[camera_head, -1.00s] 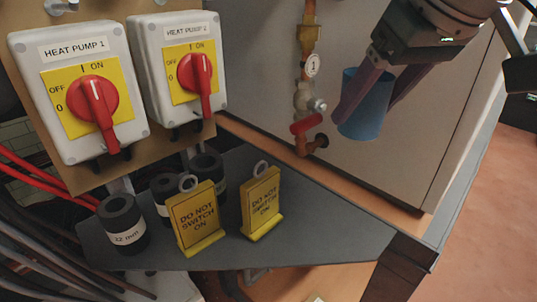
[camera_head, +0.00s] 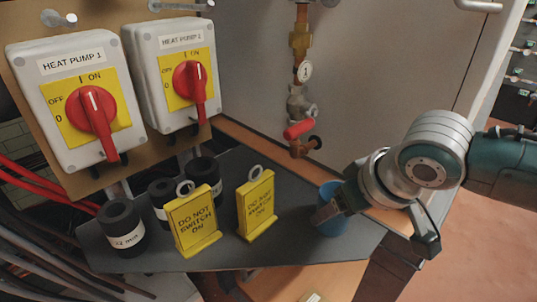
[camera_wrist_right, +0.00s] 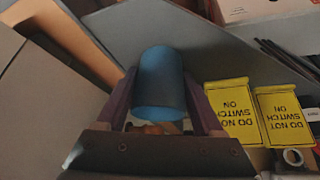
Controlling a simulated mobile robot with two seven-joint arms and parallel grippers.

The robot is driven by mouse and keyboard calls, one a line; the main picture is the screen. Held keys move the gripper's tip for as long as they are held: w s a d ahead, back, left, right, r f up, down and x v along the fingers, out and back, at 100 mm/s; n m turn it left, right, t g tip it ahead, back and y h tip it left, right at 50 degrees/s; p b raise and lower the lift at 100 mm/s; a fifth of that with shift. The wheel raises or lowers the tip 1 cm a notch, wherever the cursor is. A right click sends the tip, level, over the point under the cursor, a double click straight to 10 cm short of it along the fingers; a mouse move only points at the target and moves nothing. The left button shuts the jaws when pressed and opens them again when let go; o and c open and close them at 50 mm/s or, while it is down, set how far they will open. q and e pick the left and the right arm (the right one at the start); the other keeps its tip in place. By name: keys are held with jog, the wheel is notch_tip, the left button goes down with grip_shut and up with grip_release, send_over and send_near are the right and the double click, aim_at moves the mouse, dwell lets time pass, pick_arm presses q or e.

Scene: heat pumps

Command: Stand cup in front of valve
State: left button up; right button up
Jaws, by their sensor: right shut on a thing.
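The blue cup (camera_head: 334,224) is at the right end of the grey shelf, to the right of and below the valve with the red handle (camera_head: 299,130). It looks roughly upright, and I cannot tell whether its base touches the shelf. My right gripper (camera_head: 330,207) is shut on the cup and partly covers it. In the right wrist view the cup (camera_wrist_right: 161,82) sits between the two fingers. My left gripper is not in view.
Two yellow "do not switch on" signs (camera_head: 194,218) (camera_head: 257,205) stand left of the cup. Several black rolls (camera_head: 123,226) stand farther left. Two switch boxes (camera_head: 70,98) (camera_head: 180,75) hang above. Shelf between the right sign and cup is clear.

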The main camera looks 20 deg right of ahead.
jog(key=shift+f, duration=0.2)
jog(key=o, duration=1.4)
jog(key=shift+r, duration=0.1)
jog(key=shift+c, duration=0.2)
jog(key=shift+r, duration=0.25)
jog(key=v, duration=1.1)
jog(key=s+a+f+n+g, duration=0.1)
jog(key=s+a+f, duration=0.1)
jog(key=s, duration=0.5)
jog(key=s+a+f+n+g, duration=0.1)
jog(key=s+a, duration=0.3)
jog(key=s, duration=0.4)
jog(key=shift+a+f, duration=0.2)
jog(key=shift+f, duration=0.4)
